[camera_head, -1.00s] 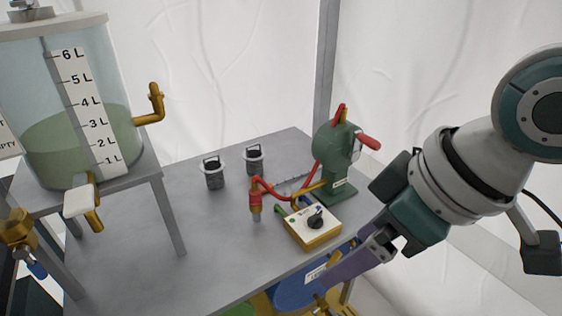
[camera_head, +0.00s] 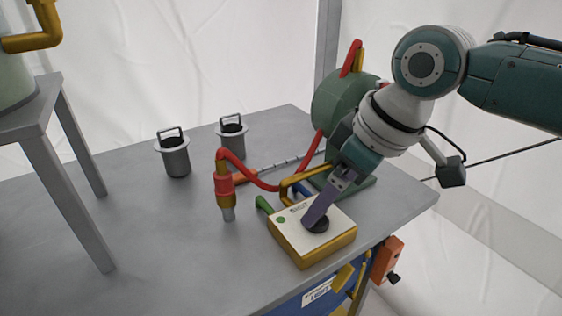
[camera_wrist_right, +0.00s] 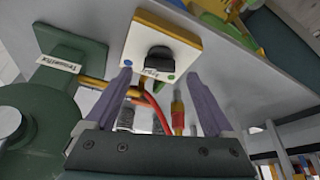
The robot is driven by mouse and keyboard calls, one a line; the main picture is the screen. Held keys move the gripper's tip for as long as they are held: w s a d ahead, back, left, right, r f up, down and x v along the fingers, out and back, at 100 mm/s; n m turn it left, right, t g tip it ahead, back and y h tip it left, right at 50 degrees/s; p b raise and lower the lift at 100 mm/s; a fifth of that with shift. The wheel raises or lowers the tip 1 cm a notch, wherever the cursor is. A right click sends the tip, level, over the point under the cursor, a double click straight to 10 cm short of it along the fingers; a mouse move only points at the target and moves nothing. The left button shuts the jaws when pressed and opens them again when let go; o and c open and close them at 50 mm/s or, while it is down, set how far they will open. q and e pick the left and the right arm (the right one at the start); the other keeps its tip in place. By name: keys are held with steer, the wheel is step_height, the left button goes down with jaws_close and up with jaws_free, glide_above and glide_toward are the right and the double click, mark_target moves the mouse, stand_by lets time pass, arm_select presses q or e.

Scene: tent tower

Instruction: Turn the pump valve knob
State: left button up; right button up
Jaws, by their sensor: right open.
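The pump valve knob (camera_head: 318,226) is a dark round knob on the cream top of a yellow-sided box (camera_head: 308,258) on the grey table. The box top carries a label that seems to read "SHUT" and a green dot. My right gripper (camera_head: 314,216) comes down over the knob and partly hides it. In the right wrist view the purple fingers (camera_wrist_right: 157,80) are open, with the black knob (camera_wrist_right: 160,56) ahead of the gap between them. I cannot tell whether a finger touches it. My left gripper is not in view.
A green pump (camera_head: 335,98) stands behind the box, partly hidden by my right arm. Two grey canisters (camera_head: 174,155) stand farther back. The table's front left (camera_head: 170,260) is clear.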

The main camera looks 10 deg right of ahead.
mark_target(321, 225)
steer(key=shift+b+x, duration=0.35)
steer(key=shift+x, duration=1)
